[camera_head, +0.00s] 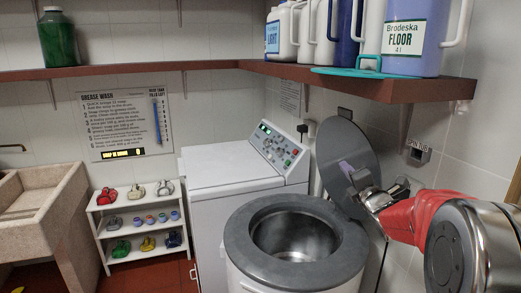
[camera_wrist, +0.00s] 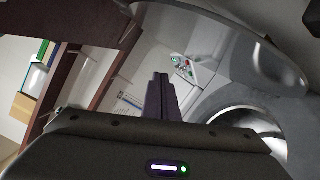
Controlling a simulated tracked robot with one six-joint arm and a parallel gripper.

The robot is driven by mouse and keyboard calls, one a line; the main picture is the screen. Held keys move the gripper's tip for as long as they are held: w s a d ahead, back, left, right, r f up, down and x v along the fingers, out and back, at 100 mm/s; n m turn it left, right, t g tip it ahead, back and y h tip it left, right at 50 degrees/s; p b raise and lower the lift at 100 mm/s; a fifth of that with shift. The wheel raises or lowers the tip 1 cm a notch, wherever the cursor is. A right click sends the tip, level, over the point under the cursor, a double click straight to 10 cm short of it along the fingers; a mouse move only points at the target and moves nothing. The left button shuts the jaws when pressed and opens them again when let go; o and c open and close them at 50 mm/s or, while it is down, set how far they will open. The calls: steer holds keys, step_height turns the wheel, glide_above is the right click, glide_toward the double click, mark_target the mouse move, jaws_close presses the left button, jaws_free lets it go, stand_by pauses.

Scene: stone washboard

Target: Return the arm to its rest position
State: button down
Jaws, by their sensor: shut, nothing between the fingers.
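My arm comes in from the right in the head view, with a red section and a silver joint. My gripper (camera_head: 352,172) is in front of the raised round grey lid (camera_head: 347,140) of the drum machine; I cannot tell if it touches the lid. In the wrist view my gripper's fingers (camera_wrist: 161,80) are together and hold nothing. The drum machine (camera_head: 293,281) stands below with its round opening uncovered and its drum empty as far as I see. Its rim (camera_wrist: 215,100) and the lid (camera_wrist: 255,45) also show in the wrist view.
A white washing machine (camera_head: 222,178) with a control panel stands left of the drum. A red-brown shelf (camera_head: 350,82) with several jugs runs above the arm. A small white rack (camera_head: 110,232) and a stone sink (camera_head: 30,225) are at the left. The wall is close on the right.

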steer(key=s+a+f+n+g+y, duration=0.3)
steer(key=s+a+f+n+g, duration=0.25)
steer(key=s+a+n, duration=0.6)
steer(key=s+a+f+n+g+y, duration=0.3)
steer(key=s+a+f+n+g, duration=0.25)
steer(key=n, duration=1.05)
steer(key=s+f+n+g+h, duration=0.2)
steer(key=s+f+n, duration=0.1)
steer(key=s+n, duration=0.5)
steer(key=s+f+n+g+h, duration=0.2)
steer(key=s+n, duration=0.4)
steer(key=s, duration=0.4)
steer(key=s+d+r+n+t+h, duration=0.2)
steer(key=s+n, duration=0.4)
steer(key=s, duration=0.3)
steer(key=shift+s+d+r+h, duration=0.25)
steer(key=shift+d+r+h, duration=0.4)
steer(key=shift+r+h, duration=0.35)
